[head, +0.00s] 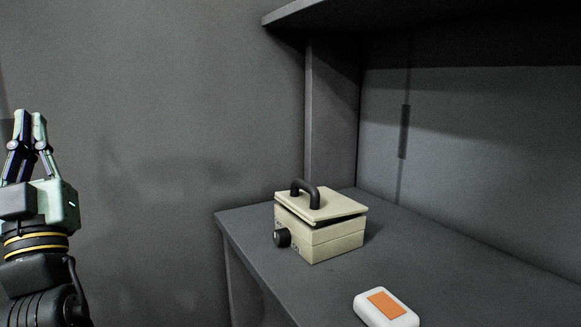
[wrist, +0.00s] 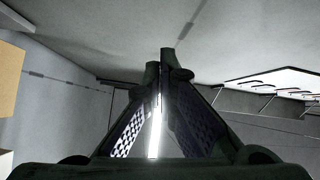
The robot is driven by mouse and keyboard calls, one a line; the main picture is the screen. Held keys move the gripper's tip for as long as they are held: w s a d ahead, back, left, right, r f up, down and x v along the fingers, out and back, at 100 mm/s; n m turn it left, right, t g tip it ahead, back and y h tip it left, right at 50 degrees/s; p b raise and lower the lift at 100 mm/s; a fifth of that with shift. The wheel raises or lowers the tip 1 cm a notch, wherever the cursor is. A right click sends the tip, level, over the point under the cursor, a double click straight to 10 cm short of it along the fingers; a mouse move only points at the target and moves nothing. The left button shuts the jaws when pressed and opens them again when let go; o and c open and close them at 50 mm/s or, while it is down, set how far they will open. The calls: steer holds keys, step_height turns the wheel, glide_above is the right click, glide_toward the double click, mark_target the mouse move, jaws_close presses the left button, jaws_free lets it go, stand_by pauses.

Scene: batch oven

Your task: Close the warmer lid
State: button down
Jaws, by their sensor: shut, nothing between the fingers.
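The warmer (head: 335,238) is a cream box on the grey shelf, with a dark round knob (head: 282,238) on its front left. Its cream lid (head: 335,207) carries a black arched handle (head: 305,190). The lid lies tilted, with a dark gap along the right side between it and the box. My gripper (head: 31,113) points up at the far left, well apart from the warmer. Its fingertips meet and hold nothing. In the wrist view, the gripper (wrist: 161,58) shows its fingers together at the tips. The warmer is not clearly seen there.
The grey shelf (head: 400,255) has a white box with an orange top (head: 386,306) near its front edge. An upper shelf (head: 430,18) overhangs, and an upright post (head: 332,120) stands behind the warmer. The space between my gripper and the shelf is clear.

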steer(key=w+d+f+m+t+h, duration=0.1)
steer(key=w+d+m+t+h, duration=0.2)
steer(key=w+m+h, duration=0.5)
steer(key=m+g+h, duration=1.3)
steer(key=g+h, duration=0.2)
steer(key=h, duration=0.9)
glide_above(298, 202)
steer(key=d, duration=0.1)
steer(key=f, duration=0.7)
steer(key=shift+w+f, duration=0.1)
steer(key=shift+w, duration=0.15)
steer(key=shift+s+a+f, duration=0.15)
steer(key=shift+a+f, duration=0.05)
steer(key=shift+f, duration=0.45)
steer(key=shift+s+a+f, duration=0.1)
steer(key=shift+a+f, duration=0.1)
steer(key=shift+f, duration=0.4)
steer(key=shift+s+a+f, duration=0.1)
steer(key=shift+s+f, duration=0.05)
steer(key=shift+f, duration=0.5)
